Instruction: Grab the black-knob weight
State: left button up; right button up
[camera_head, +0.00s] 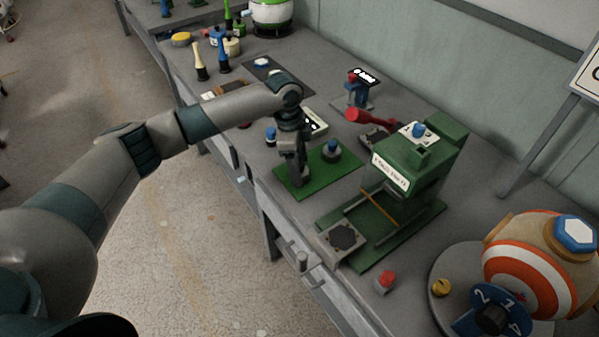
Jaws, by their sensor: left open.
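My left arm reaches in from the left, and its gripper (290,178) points down over the left part of a green mat (308,186). The jaws are open, but their tips are small and dark, so I cannot tell whether anything is between them. I cannot clearly make out a black-knob weight; the gripper covers part of the mat. My right gripper is not in view.
A green press (425,165) stands right of the mat, with a red-handled tool (368,117) behind. A small red-knob weight (385,281) and a yellow-knob weight (440,287) are near the front. A striped ball (535,270) fills the right corner. Bottles and pots crowd the far left.

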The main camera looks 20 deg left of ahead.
aim_at(300, 163)
pick_arm(q)
jog(key=c, duration=1.6)
jog(key=shift+o, duration=0.2)
jog(key=shift+r, duration=0.15)
